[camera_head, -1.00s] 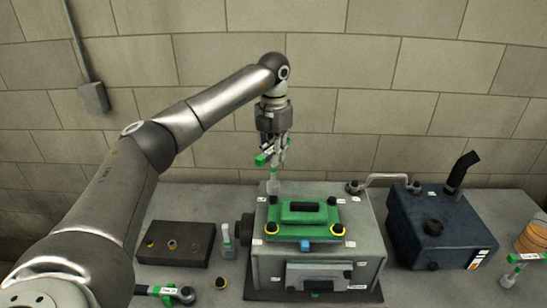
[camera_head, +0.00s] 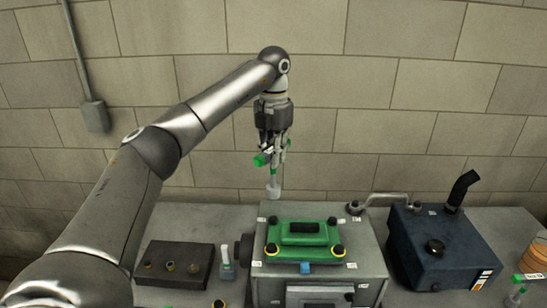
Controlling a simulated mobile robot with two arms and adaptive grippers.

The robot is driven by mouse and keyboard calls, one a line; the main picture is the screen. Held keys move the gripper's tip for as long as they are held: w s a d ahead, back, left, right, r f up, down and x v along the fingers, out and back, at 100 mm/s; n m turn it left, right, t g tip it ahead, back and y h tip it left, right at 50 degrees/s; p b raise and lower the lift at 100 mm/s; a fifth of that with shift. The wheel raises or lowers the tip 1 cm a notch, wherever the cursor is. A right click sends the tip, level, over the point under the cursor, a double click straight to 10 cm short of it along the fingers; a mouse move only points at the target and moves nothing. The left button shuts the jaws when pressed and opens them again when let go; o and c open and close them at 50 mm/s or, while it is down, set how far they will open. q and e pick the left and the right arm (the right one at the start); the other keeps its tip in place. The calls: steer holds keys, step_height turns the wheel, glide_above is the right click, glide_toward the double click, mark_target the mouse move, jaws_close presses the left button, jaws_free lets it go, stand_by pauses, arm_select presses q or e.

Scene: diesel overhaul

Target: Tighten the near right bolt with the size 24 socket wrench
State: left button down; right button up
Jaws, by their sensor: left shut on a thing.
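My left gripper (camera_head: 270,150) is shut on a green-handled socket wrench (camera_head: 273,188). Its pale socket end points down, above the far left part of the grey engine block (camera_head: 362,268), with a visible gap below it. I cannot read its size label. A green cover (camera_head: 318,255) sits on the block. My right gripper is not in view.
A dark holder block (camera_head: 205,271) with several small sockets lies left of the engine. A small upright green-and-white tool (camera_head: 227,262) stands between them. A dark blue tank (camera_head: 410,255) with a black pipe stands to the right. Another green-handled tool (camera_head: 517,288) stands at far right.

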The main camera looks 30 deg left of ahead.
arm_select(q)
steer(key=s+d+b, duration=0.2)
steer(key=s+d, duration=0.1)
steer(key=s, duration=0.3)
steer(key=shift+d, duration=0.3)
